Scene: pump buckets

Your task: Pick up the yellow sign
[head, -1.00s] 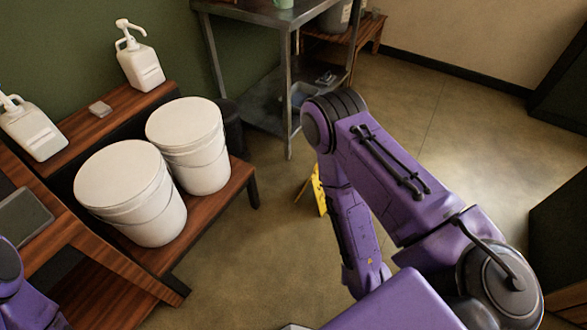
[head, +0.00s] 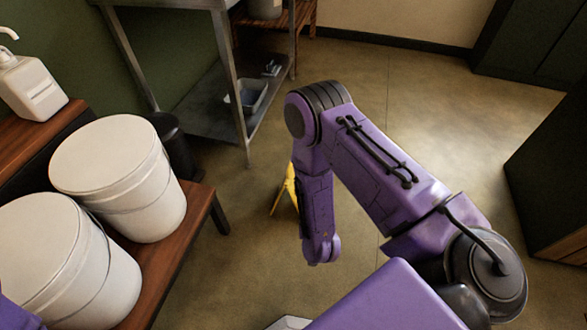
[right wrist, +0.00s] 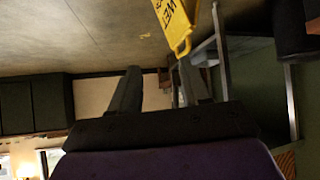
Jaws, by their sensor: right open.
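The yellow sign (head: 287,190) stands on the floor in the head view, partly hidden behind my right forearm. In the right wrist view the yellow sign (right wrist: 178,22) shows at the top, with dark lettering and its top edge cut off by the frame. My right gripper (right wrist: 158,88) is open, its two dark fingers apart with nothing between them. The sign is apart from the fingers, above and near the right-hand finger in that view. My right gripper's fingers cannot be made out in the head view. My left gripper is not in view.
Two white buckets (head: 118,178) stand on a wooden bench (head: 185,235) at left. A metal table (head: 205,110) with a lower shelf stands behind the sign. A dark bin (head: 175,145) is beside the bench. The floor (head: 430,130) at right is clear up to dark cabinets (head: 550,170).

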